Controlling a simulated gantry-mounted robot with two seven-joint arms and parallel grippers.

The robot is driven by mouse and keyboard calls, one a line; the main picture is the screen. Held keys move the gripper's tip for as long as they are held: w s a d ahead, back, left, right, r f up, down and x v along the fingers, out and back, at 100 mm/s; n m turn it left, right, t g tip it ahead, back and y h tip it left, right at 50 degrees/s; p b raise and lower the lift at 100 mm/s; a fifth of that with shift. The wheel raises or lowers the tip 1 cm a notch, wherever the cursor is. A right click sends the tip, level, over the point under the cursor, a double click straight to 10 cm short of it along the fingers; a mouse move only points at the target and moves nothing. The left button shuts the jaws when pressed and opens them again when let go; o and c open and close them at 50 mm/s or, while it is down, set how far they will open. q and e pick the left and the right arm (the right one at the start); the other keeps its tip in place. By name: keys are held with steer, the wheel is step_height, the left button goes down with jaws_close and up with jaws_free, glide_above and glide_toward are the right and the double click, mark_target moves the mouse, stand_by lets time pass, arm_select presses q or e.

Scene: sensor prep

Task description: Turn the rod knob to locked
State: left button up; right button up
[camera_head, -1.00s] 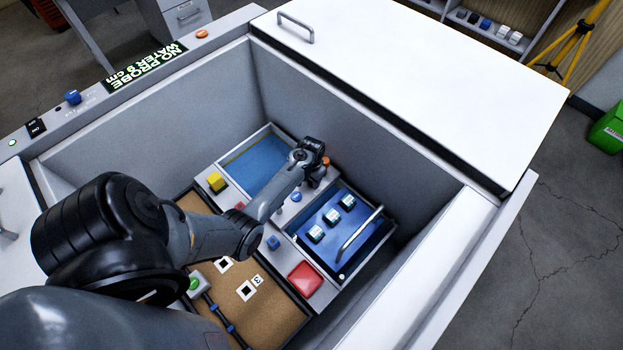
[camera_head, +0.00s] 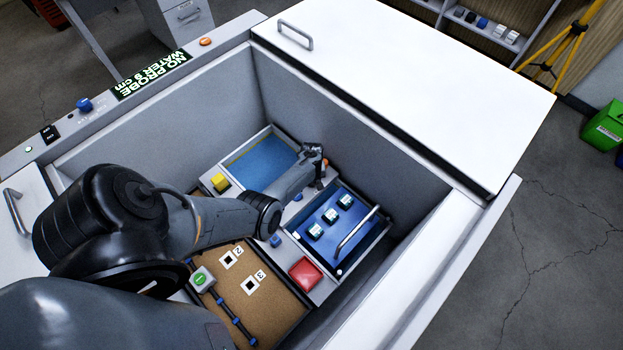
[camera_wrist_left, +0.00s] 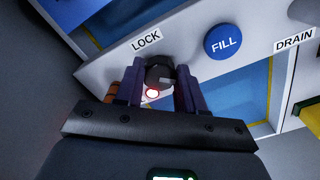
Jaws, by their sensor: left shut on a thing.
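The dark round rod knob (camera_wrist_left: 158,74) sits on a pale panel below the LOCK label (camera_wrist_left: 146,40) in the left wrist view. My left gripper (camera_wrist_left: 157,88) is shut on it, with one finger on each side. In the head view my left gripper (camera_head: 319,178) reaches down onto the divider between two basins, and the knob is hidden there. My right gripper is not in view.
A blue FILL button (camera_wrist_left: 223,42) and a DRAIN label (camera_wrist_left: 294,40) lie right of the knob. An orange cylinder (camera_wrist_left: 112,92) stands beside the left finger. A blue tray (camera_head: 320,222) with several small jars and a metal handle (camera_head: 358,232) is close by. Tank walls surround the arm.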

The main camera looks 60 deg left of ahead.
arm_select(q)
steer(key=n, duration=0.4)
steer(key=shift+w+n, duration=0.1)
steer(key=shift+n, duration=1.8)
steer(key=o, duration=1)
steer(key=shift+o, duration=0.2)
